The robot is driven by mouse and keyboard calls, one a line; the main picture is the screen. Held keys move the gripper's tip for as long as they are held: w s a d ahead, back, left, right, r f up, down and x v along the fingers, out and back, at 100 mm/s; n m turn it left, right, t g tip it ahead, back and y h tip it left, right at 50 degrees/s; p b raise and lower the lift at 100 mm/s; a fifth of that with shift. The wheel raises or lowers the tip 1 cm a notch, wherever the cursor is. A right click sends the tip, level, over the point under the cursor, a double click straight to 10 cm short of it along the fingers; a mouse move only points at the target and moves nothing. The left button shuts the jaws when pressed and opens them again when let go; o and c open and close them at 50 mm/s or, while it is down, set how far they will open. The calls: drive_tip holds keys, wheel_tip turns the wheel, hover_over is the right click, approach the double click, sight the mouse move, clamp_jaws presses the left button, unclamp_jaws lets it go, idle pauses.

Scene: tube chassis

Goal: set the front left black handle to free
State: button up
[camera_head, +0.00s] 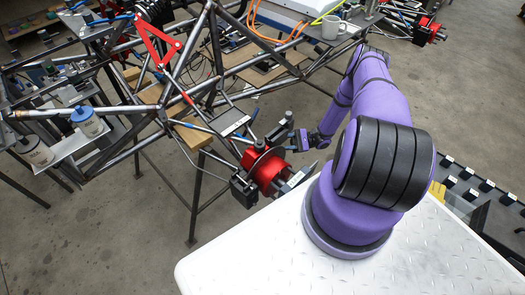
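My gripper (296,143) is a small dark shape at the end of my purple arm. It is close beside the red and black wheel hub (266,170) at the near corner of the tube chassis (210,85). Black parts stand on and around this hub, among them a black block (243,191) at its lower left. I cannot clearly pick out the front left black handle or its setting among these parts. The fingers are too small to tell whether they are open, or whether they touch the hub.
A small dark panel (230,122) sits on the chassis left of the hub. A white tread-plate surface (260,255) fills the front. Grey floor (110,235) is open at lower left.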

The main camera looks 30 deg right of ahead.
drive_tip(key=a, duration=0.3)
drive_tip(key=w+a+m+t, duration=0.1)
drive_tip(key=a, duration=0.3)
drive_tip(key=w+a+t, duration=0.1)
drive_tip(key=a, duration=0.2)
drive_tip(key=shift+a+m, duration=0.3)
clamp_jaws()
